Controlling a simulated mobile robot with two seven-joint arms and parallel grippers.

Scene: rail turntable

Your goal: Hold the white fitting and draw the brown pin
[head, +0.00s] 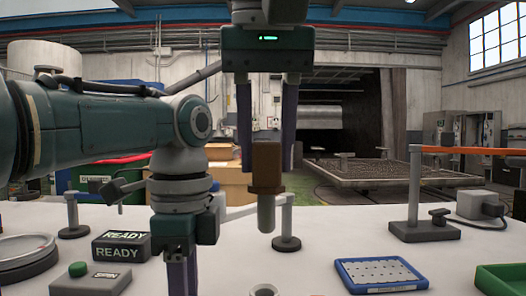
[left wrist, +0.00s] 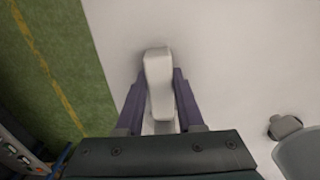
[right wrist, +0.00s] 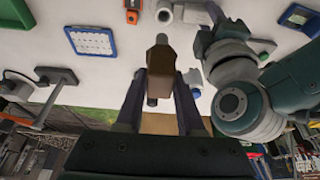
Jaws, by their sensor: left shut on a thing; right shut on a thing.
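My right gripper (head: 266,160) hangs down in the middle of the head view, shut on the brown pin (head: 267,165). The pin is upright, with a brown block on top and a grey rounded tip below, clear of the table in open air. It also shows between the fingers in the right wrist view (right wrist: 159,62). My left gripper (left wrist: 158,100) is shut on the white fitting (left wrist: 158,75), whose pale body lies between its fingers. In the head view the left fingers run off the bottom edge. A pale ring (head: 264,290) there may be the fitting's mouth.
On the white table, a blue tray (head: 381,274) and a green tray (head: 499,280) lie at right. A READY box (head: 121,246), a button box (head: 90,280) and a round dish (head: 24,256) stand at left. Posts (head: 414,190) stand farther back.

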